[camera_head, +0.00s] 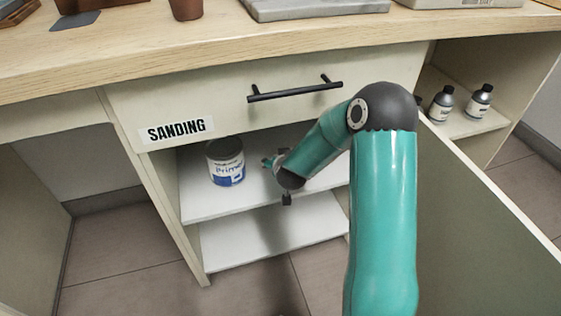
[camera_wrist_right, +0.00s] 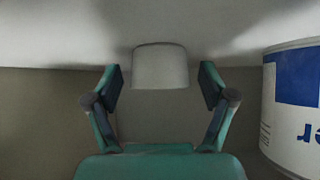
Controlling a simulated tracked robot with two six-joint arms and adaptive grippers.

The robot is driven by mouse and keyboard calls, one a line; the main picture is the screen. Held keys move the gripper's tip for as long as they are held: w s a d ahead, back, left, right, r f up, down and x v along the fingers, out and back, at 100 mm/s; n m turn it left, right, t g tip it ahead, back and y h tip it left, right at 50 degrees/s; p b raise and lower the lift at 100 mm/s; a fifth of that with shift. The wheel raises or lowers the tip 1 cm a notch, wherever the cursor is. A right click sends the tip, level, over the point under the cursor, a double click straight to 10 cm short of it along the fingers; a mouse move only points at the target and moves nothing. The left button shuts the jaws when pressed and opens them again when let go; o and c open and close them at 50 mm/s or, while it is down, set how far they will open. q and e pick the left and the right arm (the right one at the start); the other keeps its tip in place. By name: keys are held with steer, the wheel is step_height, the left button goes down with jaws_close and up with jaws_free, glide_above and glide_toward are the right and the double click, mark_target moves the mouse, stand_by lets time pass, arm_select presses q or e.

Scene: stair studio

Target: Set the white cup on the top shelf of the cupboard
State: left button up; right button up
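The white cup (camera_wrist_right: 160,67) shows in the right wrist view, which is turned upside down. It appears to stand upright on the white top shelf (camera_head: 198,207) of the cupboard. My right gripper (camera_wrist_right: 160,76) is open, with one finger on each side of the cup and a visible gap to both. In the head view my right gripper (camera_head: 269,162) reaches into the cupboard above the top shelf, mostly hidden by its own arm. The cup cannot be made out there. My left gripper is not in view.
A primer can (camera_head: 226,163) stands on the top shelf beside my right gripper; it also shows in the right wrist view (camera_wrist_right: 292,110). The drawer (camera_head: 230,110) labelled SANDING is shut above. The open cupboard door (camera_head: 490,230) stands to the right of my arm. The lower shelf (camera_head: 240,250) looks empty.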

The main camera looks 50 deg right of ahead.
steer(key=shift+s+a+r, duration=0.1)
steer(key=shift+r, duration=0.2)
steer(key=p+v, duration=0.4)
steer(key=v, duration=0.7)
steer(key=shift+s, duration=0.25)
steer(key=shift+a+r, duration=0.1)
steer(key=shift+a, duration=0.05)
